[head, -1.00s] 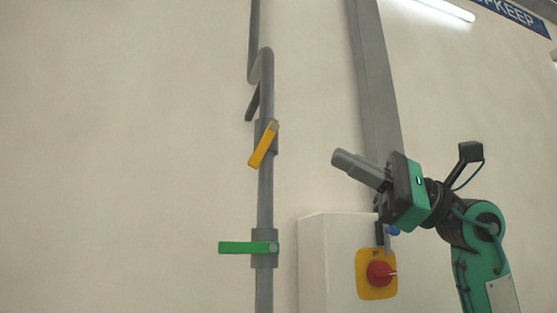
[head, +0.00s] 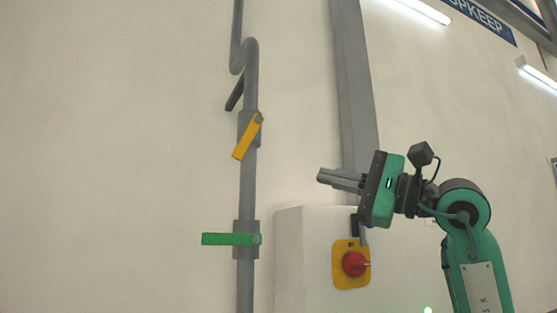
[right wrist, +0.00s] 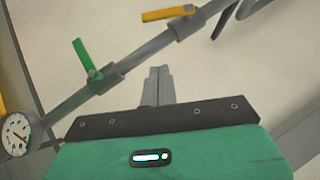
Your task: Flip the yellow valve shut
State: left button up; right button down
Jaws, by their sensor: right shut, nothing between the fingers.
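The yellow valve handle (head: 248,137) sits on a grey vertical pipe (head: 249,185) and slants from upper right to lower left in the head view. It also shows at the top of the right wrist view (right wrist: 168,14). My right gripper (head: 320,175) is shut and empty. It is to the right of the yellow handle and a little lower in the head view, pointing left, with a clear gap between them. Its closed fingers also show in the right wrist view (right wrist: 159,72). My left gripper is out of view.
A green valve handle (head: 230,239) lies level on the same pipe, below the yellow one. A pale box (head: 301,260) with a red knob (head: 354,263) on a yellow plate stands below my right gripper. A round gauge (right wrist: 16,134) shows in the right wrist view.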

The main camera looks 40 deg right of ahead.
aim_at(249, 136)
jog(key=s+a+p+x, duration=0.1)
jog(key=a+p+x, duration=0.1)
jog(key=p+x, duration=0.5)
jog(key=shift+s+r+x, duration=0.25)
jog(key=shift+r+x, duration=0.15)
jog(key=shift+x, duration=2.45)
